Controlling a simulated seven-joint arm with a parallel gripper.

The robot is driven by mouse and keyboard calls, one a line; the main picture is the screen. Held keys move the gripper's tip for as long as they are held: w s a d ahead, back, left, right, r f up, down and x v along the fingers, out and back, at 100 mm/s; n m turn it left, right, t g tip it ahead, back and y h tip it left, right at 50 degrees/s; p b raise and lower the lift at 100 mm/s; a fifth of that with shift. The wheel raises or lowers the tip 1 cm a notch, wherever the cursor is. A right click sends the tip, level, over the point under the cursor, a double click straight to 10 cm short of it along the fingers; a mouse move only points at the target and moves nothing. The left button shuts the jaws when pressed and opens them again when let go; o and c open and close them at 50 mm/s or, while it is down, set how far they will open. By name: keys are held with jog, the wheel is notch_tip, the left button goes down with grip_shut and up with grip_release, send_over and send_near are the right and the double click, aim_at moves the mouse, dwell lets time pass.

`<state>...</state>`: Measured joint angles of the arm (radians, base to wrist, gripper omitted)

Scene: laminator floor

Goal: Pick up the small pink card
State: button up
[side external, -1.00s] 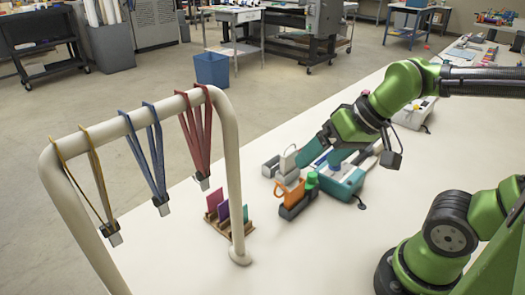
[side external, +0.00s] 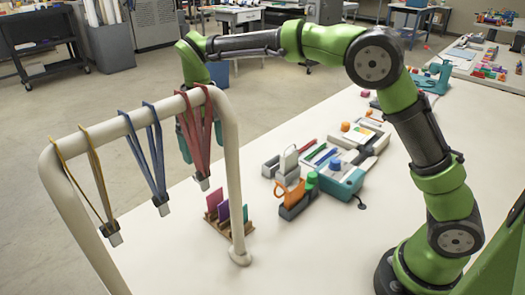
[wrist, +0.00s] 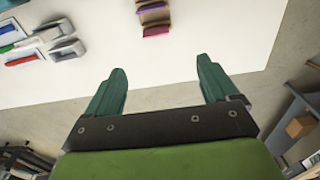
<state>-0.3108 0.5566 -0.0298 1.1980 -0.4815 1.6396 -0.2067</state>
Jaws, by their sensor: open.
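A small wooden rack (side external: 214,228) stands on the white table and holds upright cards. The pink card (side external: 214,199) is at its left end, beside a purple card (side external: 223,211) and a teal card (side external: 245,213). In the wrist view the rack is at the top edge, partly cut off, with the pink-red card (wrist: 157,30) nearest my fingers. My gripper (side external: 200,142) is behind the white rail, above and beyond the rack, partly hidden by the red lanyards. The wrist view shows my gripper (wrist: 162,76) open, with nothing between its fingers.
A curved white rail (side external: 232,150) with yellow, blue and red lanyards (side external: 200,135) stands in front of the rack. To the rack's right are an orange-handled tool in a holder (side external: 290,192) and a teal device (side external: 341,184).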

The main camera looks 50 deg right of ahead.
send_over(215, 197)
jog(key=f, duration=1.1)
jog(key=shift+s+a+f, duration=0.1)
jog(key=shift+a+f, duration=0.1)
jog(key=shift+a, duration=0.1)
jog(key=f, duration=0.5)
jog(key=shift+w+d+f, duration=0.2)
jog(key=shift+d+f, duration=0.1)
jog(key=shift+d, duration=0.05)
jog(key=c, duration=1.1)
